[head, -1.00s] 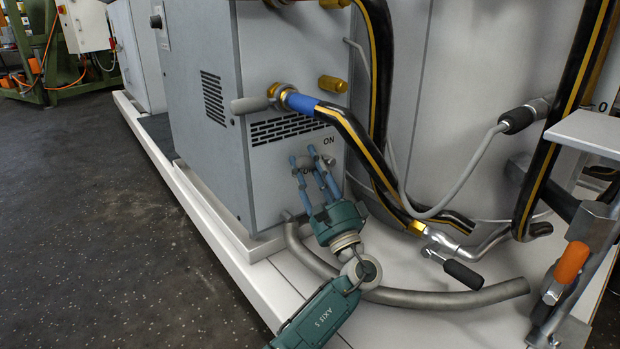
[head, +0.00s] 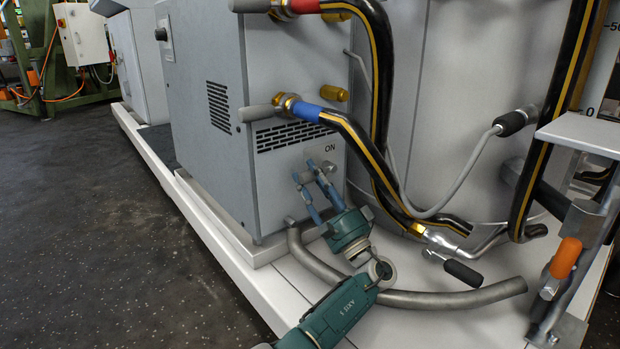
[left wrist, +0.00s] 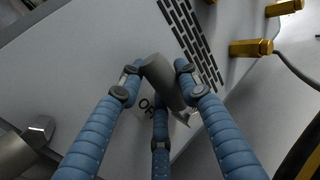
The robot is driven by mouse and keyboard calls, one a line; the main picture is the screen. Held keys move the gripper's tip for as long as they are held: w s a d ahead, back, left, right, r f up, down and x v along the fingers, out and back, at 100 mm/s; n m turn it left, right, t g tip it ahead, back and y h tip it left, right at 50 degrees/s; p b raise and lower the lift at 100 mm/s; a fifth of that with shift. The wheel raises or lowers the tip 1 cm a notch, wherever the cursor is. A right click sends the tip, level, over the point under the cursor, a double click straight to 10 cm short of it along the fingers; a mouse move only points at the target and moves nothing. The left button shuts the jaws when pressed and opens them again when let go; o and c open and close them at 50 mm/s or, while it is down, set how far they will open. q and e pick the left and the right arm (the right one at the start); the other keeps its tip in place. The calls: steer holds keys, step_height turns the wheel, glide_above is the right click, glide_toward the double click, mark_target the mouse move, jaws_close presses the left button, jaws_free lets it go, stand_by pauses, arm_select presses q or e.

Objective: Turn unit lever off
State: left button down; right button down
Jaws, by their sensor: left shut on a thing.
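The unit lever (left wrist: 166,84) is a short grey handle on the light grey front panel of the unit (head: 290,205). In the left wrist view it lies slanted between the blue fingers. My left gripper (head: 312,178), teal with blue fingers, is shut on it from the front. The gripper also shows in the left wrist view (left wrist: 158,82). In the head view the fingers cover most of the lever. The ON label (head: 330,149) is visible above the fingers. The OFF label (left wrist: 147,106) is partly hidden behind the lever and a finger. My right gripper is not in view.
A hose with a blue collar (head: 306,110) leaves the panel above the lever and runs down to the right. A grey pipe (head: 440,298) curves over the white platform beside my left arm. Dark floor (head: 110,220) is free on the left.

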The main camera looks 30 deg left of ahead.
arm_select(q)
steer(key=shift+s, duration=0.1)
steer(key=c, duration=1.2)
jaws_free()
steer(key=v, duration=0.7)
steer(key=shift+d, duration=0.25)
steer(key=shift+f, duration=0.1)
